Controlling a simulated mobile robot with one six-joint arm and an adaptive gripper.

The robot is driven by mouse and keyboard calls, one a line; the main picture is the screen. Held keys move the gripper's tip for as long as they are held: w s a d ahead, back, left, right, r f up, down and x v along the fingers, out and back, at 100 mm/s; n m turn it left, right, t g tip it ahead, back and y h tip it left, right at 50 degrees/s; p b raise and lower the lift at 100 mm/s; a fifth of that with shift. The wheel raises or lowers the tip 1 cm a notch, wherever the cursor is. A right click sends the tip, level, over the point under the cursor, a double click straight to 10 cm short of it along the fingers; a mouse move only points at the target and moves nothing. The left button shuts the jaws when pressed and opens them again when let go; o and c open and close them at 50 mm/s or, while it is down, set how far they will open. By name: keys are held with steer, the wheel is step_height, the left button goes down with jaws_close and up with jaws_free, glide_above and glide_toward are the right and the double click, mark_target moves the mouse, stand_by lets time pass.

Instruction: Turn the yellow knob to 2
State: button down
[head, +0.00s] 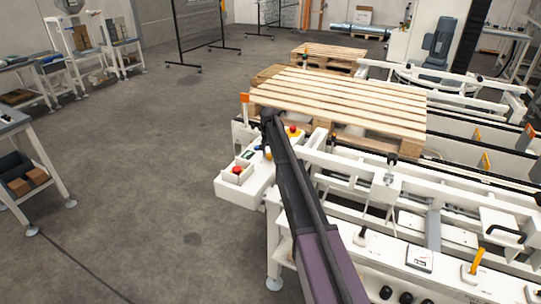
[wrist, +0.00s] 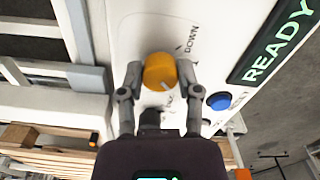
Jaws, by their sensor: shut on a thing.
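The yellow knob (wrist: 159,70) sits on a white control panel (wrist: 215,25) in the wrist view. My gripper (wrist: 160,73) is shut on it, one finger on each side. A pale pointer mark shows on the knob's lower right. The word DOWN is printed beside the knob; another label below it is partly hidden by the fingers, and I cannot read any number. In the head view a small bit of the knob (head: 268,153) shows beside my dark arm, on the white control box (head: 256,181).
A lit READY display (wrist: 270,45) and a blue button (wrist: 218,101) are beside the knob. Red buttons (head: 236,170) stand on the control box. A wooden pallet (head: 345,97) lies on the conveyor behind. The floor at left is open.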

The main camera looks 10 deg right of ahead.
steer(key=shift+s, duration=0.1)
steer(key=shift+c, duration=1.5)
jaws_free()
